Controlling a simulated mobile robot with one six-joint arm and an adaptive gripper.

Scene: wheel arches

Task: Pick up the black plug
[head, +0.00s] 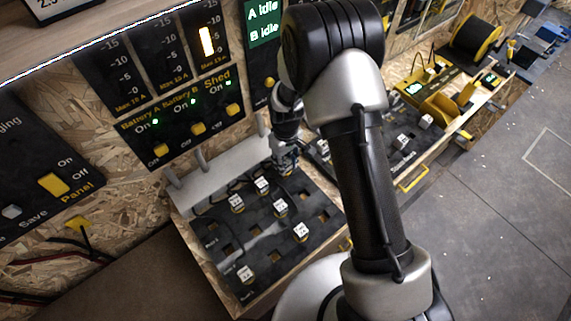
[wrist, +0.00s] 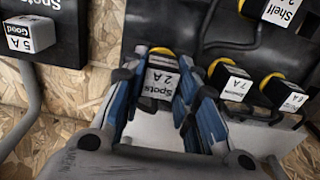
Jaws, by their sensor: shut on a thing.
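A black plug (wrist: 160,83) with a white label reading "2 A Spots" and a yellow ring at its far end is between my gripper's fingers in the wrist view. My gripper (wrist: 164,96) is shut on it, with one blue-padded finger on each side. In the head view my gripper (head: 287,162) is at the back edge of the black socket panel (head: 222,228), beside the wall. The plug it holds is hard to make out there. I cannot tell whether the plug is still seated in a socket.
Several other labelled black plugs sit on the panel, such as one at the front (head: 245,273) and one right of centre (head: 300,231). In the wrist view, a "7 A" plug (wrist: 230,83) is close to the right finger. Black cables run between them.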

